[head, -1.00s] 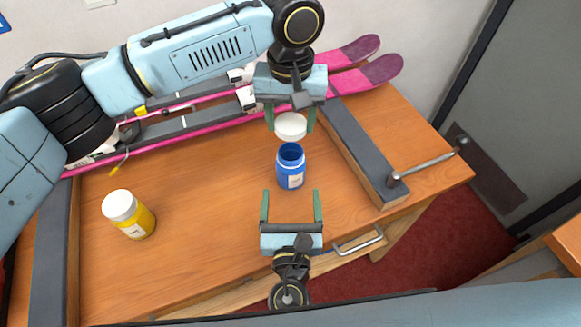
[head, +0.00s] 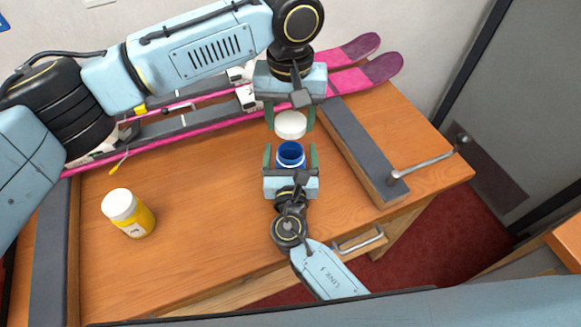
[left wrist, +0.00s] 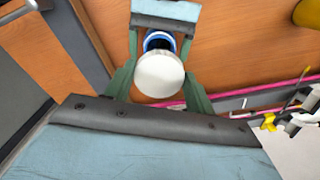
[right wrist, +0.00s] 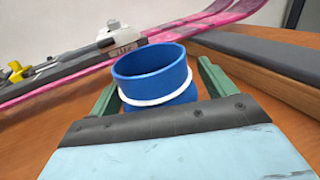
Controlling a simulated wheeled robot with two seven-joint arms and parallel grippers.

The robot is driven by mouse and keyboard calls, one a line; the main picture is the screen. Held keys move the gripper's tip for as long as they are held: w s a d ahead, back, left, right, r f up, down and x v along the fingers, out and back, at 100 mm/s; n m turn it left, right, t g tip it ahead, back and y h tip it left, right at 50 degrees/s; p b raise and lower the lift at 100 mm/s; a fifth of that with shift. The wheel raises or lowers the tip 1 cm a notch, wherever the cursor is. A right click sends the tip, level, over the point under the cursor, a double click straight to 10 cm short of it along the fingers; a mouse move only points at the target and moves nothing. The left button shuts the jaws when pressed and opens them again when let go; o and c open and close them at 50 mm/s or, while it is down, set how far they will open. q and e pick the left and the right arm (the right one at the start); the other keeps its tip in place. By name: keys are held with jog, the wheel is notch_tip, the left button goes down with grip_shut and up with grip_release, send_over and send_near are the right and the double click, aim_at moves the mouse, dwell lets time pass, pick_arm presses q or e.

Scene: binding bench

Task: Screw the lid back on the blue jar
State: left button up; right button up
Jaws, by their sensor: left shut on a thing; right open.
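The blue jar (head: 291,156) stands upright and open on the bench; its open mouth and a white ring below the rim show in the right wrist view (right wrist: 152,78). My right gripper (head: 290,150) is open, its fingers on either side of the jar, with a gap visible on the right in the right wrist view. My left gripper (head: 290,122) is shut on the white lid (head: 290,125) and holds it just behind and above the jar mouth. In the left wrist view the lid (left wrist: 160,74) partly covers the jar.
A yellow jar (head: 130,214) with a white lid stands at the left of the bench (head: 200,240). Pink skis (head: 355,70) lie along the back. A dark-topped rail (head: 360,150) with a clamp handle (head: 428,166) runs right of the blue jar. The bench between the jars is clear.

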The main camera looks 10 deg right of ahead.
jog(key=shift+c, duration=0.2)
jog(key=c, duration=1.4)
pick_arm(q)
send_over(290, 145)
jog(key=s, duration=0.3)
jog(key=shift+w+a+f, duration=0.1)
jog(key=shift+w+f, duration=0.05)
jog(key=shift+f, duration=2.35)
jog(key=shift+f, duration=0.9)
jog(key=shift+f, duration=0.5)
